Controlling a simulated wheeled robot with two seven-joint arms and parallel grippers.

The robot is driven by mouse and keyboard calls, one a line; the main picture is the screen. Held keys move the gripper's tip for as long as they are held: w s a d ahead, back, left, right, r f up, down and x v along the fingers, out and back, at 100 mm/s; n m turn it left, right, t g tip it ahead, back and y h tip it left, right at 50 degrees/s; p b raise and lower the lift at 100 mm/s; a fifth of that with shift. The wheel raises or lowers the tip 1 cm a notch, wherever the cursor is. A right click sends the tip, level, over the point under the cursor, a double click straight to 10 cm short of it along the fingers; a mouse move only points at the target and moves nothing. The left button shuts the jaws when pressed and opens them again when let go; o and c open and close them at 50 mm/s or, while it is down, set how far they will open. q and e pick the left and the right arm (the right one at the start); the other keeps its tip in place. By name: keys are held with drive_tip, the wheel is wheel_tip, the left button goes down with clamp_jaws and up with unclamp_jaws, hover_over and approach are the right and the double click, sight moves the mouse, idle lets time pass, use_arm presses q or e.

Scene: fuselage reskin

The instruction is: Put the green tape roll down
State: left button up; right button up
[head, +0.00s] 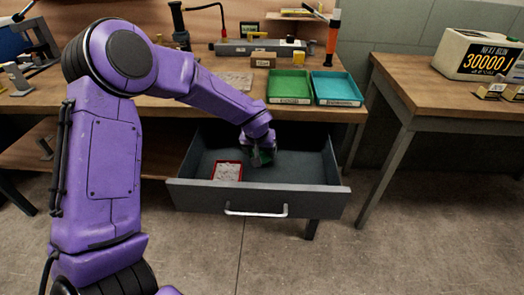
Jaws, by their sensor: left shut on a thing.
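My left gripper (262,155) is down inside the open grey drawer (260,196), at the end of the purple arm. It is shut on a dark green thing, the green tape roll (266,157), of which only a small part shows. The wrist and fingers hide most of the roll. I cannot tell whether the roll touches the drawer floor. A small red tray (227,171) with pale contents sits in the drawer to the left of the gripper. My right gripper is not in view.
Above the drawer is a wooden workbench (330,115) with a green tray (289,86) and a teal tray (337,88). The drawer's right half is clear.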

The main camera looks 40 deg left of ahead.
sight(263, 154)
use_arm(q)
drive_tip(key=w+f, duration=0.1)
drive_tip(key=w+a, duration=0.1)
drive_tip(key=w+f, duration=0.1)
drive_tip(key=shift+w+a+f, duration=0.15)
drive_tip(key=shift+a+f, duration=0.1)
drive_tip(key=shift+f, duration=0.1)
drive_tip(key=shift+r, duration=0.1)
drive_tip(key=o, duration=0.9)
drive_tip(key=shift+f, duration=0.2)
drive_tip(key=shift+o, duration=0.2)
drive_tip(key=shift+r, duration=0.25)
drive_tip(key=p+v, duration=0.2)
drive_tip(key=v, duration=1)
